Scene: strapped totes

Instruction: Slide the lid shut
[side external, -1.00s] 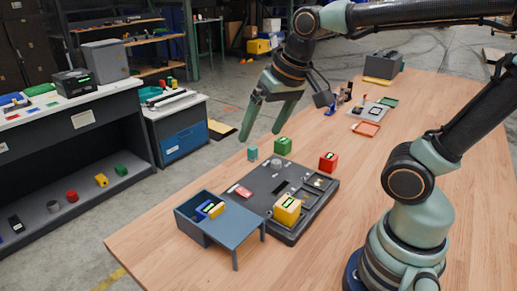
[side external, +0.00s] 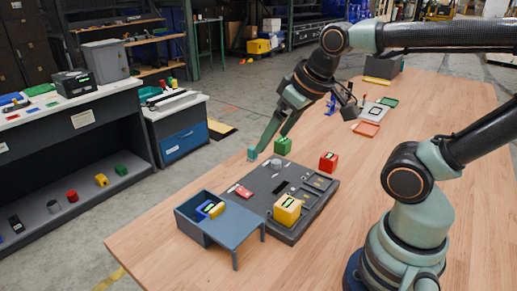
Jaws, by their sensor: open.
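A blue-grey box (side external: 186,222) stands at the near left of the table. Its flat lid (side external: 238,228) is slid out to the right over thin legs, leaving the left part of the box open. A blue and yellow item (side external: 210,209) shows in that opening. My gripper (side external: 268,147) is open and pointed down, beyond the dark board and well apart from the lid. One fingertip overlaps a small teal block (side external: 252,155) in the view; the other is by a green cube (side external: 283,146). I cannot tell whether either is touched.
A dark board (side external: 290,227) with a yellow cube (side external: 287,210) and small parts lies right beside the lid. A red cube (side external: 328,162) stands behind it. An orange tray (side external: 366,128) lies farther back.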

